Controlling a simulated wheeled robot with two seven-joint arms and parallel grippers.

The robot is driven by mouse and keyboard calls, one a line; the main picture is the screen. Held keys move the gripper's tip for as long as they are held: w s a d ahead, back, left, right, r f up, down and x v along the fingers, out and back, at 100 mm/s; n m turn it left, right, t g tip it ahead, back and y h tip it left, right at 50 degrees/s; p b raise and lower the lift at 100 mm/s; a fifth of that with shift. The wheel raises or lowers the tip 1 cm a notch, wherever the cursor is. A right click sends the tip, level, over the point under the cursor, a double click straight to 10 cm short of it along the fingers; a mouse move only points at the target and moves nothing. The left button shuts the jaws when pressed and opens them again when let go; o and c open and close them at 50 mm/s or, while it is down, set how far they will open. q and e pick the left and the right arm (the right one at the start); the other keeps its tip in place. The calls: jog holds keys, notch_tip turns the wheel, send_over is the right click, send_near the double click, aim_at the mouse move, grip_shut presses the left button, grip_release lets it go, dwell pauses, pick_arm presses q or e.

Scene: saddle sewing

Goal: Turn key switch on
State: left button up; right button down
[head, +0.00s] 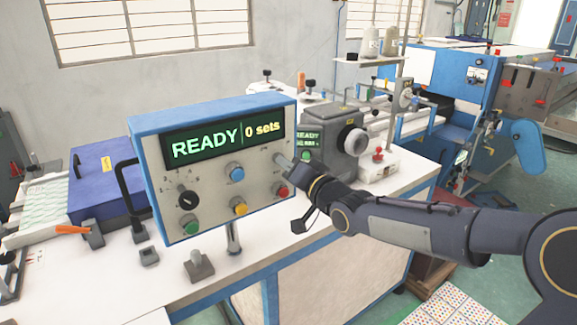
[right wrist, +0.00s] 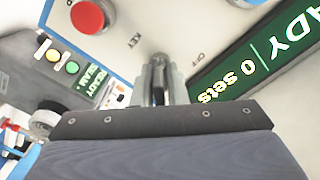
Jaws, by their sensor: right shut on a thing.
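The control box (head: 214,165) stands on a post, its display (head: 225,138) lit with "READY" and "0 sets". My right gripper (head: 281,159) reaches its upper right front from the right. In the right wrist view, the gripper (right wrist: 158,72) is shut on the key switch, between the "KEY" and "OFF" labels. The fingers mostly hide the key, so its turn angle is unclear. My left gripper is not in view.
A red button (head: 282,191) sits just below the gripper. Blue (head: 236,173), yellow (head: 239,208) and green (head: 191,227) buttons and a black selector knob (head: 187,200) share the panel. A grey sewing machine (head: 337,138) stands close behind on the right.

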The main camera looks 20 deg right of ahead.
jog(key=shift+m, duration=0.3)
jog(key=c, duration=1.6)
grip_release()
jog(key=shift+o, duration=0.2)
jog(key=v, duration=0.8)
